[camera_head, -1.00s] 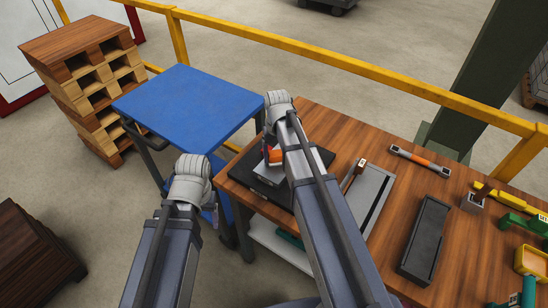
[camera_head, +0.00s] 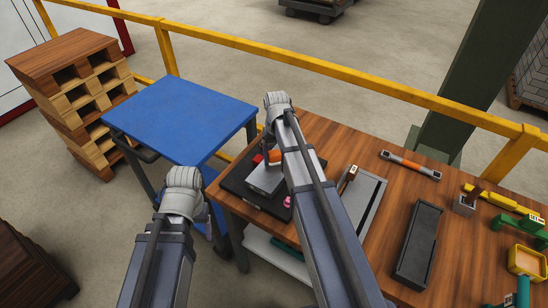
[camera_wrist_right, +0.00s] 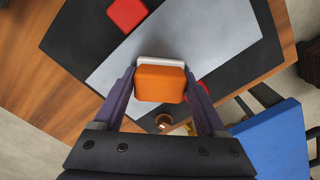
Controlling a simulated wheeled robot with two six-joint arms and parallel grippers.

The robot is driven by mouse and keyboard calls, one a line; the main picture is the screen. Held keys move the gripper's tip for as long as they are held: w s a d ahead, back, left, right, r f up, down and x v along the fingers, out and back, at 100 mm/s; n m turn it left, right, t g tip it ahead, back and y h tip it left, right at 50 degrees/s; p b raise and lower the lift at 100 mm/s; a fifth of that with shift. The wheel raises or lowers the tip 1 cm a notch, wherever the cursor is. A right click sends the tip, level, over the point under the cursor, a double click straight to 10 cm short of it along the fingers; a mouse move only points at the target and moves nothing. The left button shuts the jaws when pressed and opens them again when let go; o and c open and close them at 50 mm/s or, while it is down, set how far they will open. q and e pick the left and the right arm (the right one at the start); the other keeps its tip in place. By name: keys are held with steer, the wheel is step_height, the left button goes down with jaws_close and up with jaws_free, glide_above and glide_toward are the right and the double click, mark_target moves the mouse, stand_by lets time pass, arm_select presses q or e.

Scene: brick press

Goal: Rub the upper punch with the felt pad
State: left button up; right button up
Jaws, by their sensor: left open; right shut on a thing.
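The felt pad (camera_wrist_right: 160,61) is a white strip under an orange block. My right gripper (camera_wrist_right: 160,80) is shut on the orange block, which also shows in the head view (camera_head: 275,156). Below it is a smooth grey metal block (camera_head: 264,180), seen as a broad plate in the right wrist view (camera_wrist_right: 200,30); it appears to be the upper punch. The pad overlaps the plate there; I cannot tell whether it touches. A red knob (camera_wrist_right: 127,13) sits by the plate. My left gripper (camera_head: 207,218) is open, empty, off the bench's left edge; its fingers are partly hidden.
The punch lies on a black mat (camera_head: 234,186) at the wooden bench's left end. A blue cart (camera_head: 180,115) stands left of the bench. A grey tray (camera_head: 372,200), a dark trough (camera_head: 418,245) and an orange-banded tool (camera_head: 410,165) lie to the right.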

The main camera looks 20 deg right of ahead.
steer(key=shift+w+d, duration=0.95)
steer(key=shift+d, duration=0.25)
steer(key=shift+w+d, duration=1.05)
steer(key=shift+d, duration=0.25)
steer(key=shift+f, duration=0.1)
steer(key=shift+s+a, duration=0.1)
steer(key=shift+s, duration=0.05)
steer(key=shift+s+a, duration=0.95)
steer(key=shift+a, duration=0.3)
